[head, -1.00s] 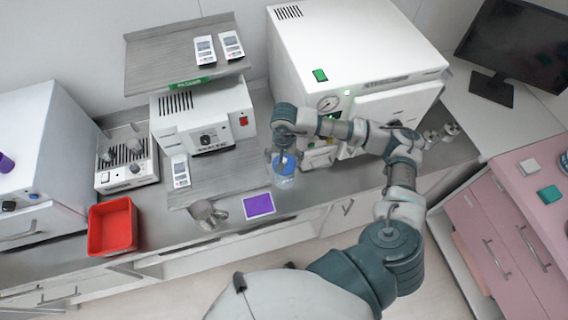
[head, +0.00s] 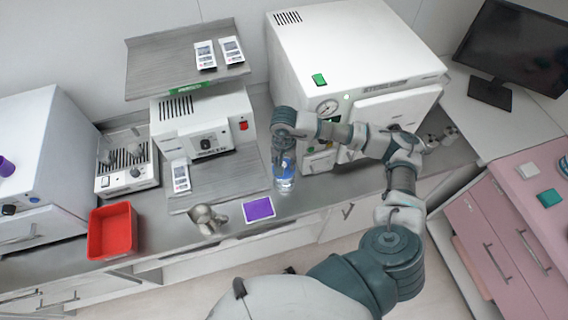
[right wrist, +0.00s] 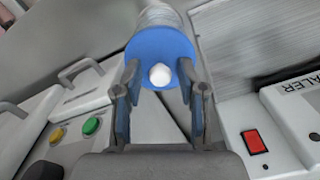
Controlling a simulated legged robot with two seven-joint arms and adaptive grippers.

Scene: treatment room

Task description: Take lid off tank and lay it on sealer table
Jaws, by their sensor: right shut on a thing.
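The tank (head: 285,180) is a clear, bottle-like vessel with bluish contents, standing upright on the counter between the sealer and the steriliser. My right gripper (head: 281,156) points down over its top. In the right wrist view, my right gripper (right wrist: 160,72) is shut on the blue round lid (right wrist: 160,45), with its white knob between the fingers. The clear tank (right wrist: 158,14) shows just past the lid; I cannot tell whether they touch. The gripper mostly hides the lid in the head view. The grey sealer table (head: 230,178) lies left of the tank. My left gripper is not in view.
The white sealer (head: 207,125) stands behind its table, and the large steriliser (head: 350,55) stands right of it. A purple pad (head: 258,209), a grey metallic item (head: 207,218) and a red tray (head: 112,231) lie near the front. The sealer table's middle looks clear.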

